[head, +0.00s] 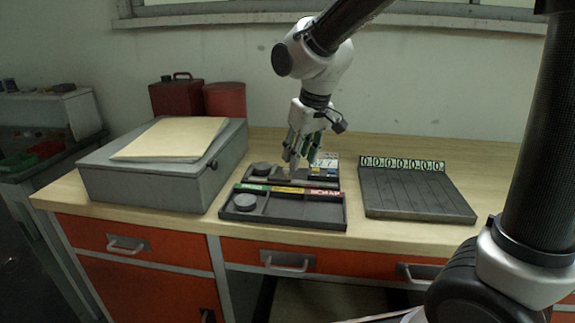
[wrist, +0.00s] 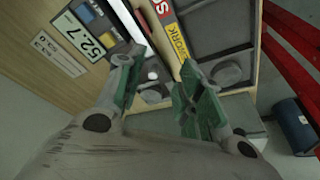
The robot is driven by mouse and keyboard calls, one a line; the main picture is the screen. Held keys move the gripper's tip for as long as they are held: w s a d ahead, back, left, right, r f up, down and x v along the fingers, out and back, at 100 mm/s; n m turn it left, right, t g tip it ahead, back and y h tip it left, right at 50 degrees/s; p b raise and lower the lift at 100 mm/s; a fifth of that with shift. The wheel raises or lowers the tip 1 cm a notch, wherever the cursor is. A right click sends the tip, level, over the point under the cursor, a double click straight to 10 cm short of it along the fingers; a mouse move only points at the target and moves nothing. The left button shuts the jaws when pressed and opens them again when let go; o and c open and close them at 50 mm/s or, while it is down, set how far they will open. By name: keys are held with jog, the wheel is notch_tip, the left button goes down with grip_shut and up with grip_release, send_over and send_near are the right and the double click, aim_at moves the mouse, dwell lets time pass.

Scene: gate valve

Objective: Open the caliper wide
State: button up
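My gripper (head: 301,150) hangs over the rear dark tray on the bench, fingers pointing down. In the wrist view its two green-padded fingers (wrist: 158,78) stand apart with nothing seen held between them. What looks like the caliper (head: 320,174) lies in the rear tray, with small blue and yellow parts showing. In the wrist view its blue and yellow parts (wrist: 86,14) are at the upper left, beside a pale grey bar that runs towards the left finger. Its jaws are partly hidden by the fingers, and I cannot tell how far apart they are.
A card reading 52.7 (wrist: 79,35) lies beside the rear tray. The front tray (head: 322,212) has coloured labels and a round grey piece (head: 245,202). A slotted grey block (head: 413,193) stands right. A grey case (head: 160,172) with a folder stands left.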

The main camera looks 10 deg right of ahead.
aim_at(288, 170)
jog(key=shift+t+y, duration=0.3)
jog(key=shift+t, duration=0.2)
jog(key=w+f, duration=0.1)
jog(key=w+a+f, duration=0.1)
jog(key=w+f, duration=0.1)
jog(key=w+a+f, duration=0.1)
jog(key=f, duration=0.1)
jog(key=shift+w+a+f, duration=0.15)
jog(key=shift+w+f, duration=0.05)
jog(key=shift+w, duration=0.15)
grip_shut()
